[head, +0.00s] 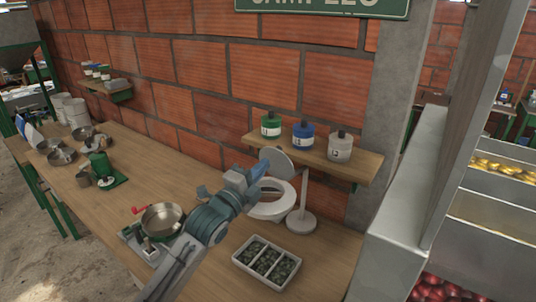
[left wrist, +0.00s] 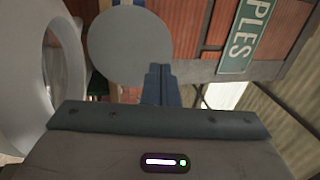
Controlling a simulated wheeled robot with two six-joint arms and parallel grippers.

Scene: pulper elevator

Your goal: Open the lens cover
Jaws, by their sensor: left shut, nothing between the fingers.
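The magnifier has a white ring head (head: 268,211) on a stand with a round base (head: 301,221) on the wooden bench. The grey round lens cover (head: 276,158) stands raised and tilted above the ring, not lying flat over it. In the left wrist view the cover (left wrist: 130,42) is a plain grey disc, with the white ring (left wrist: 72,75) at the left. My left gripper (head: 259,170) is shut and empty beside the cover; its blue fingers (left wrist: 161,85) show close below the disc's lower right edge. I cannot tell whether they touch it. My right gripper is not in view.
A wall shelf (head: 315,158) with green, blue and white bottles is just behind the cover. A white tray (head: 267,263) of dark beans lies in front. A scale with a metal pan (head: 162,218) is left of my arm. A pale pillar bounds the bench at right.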

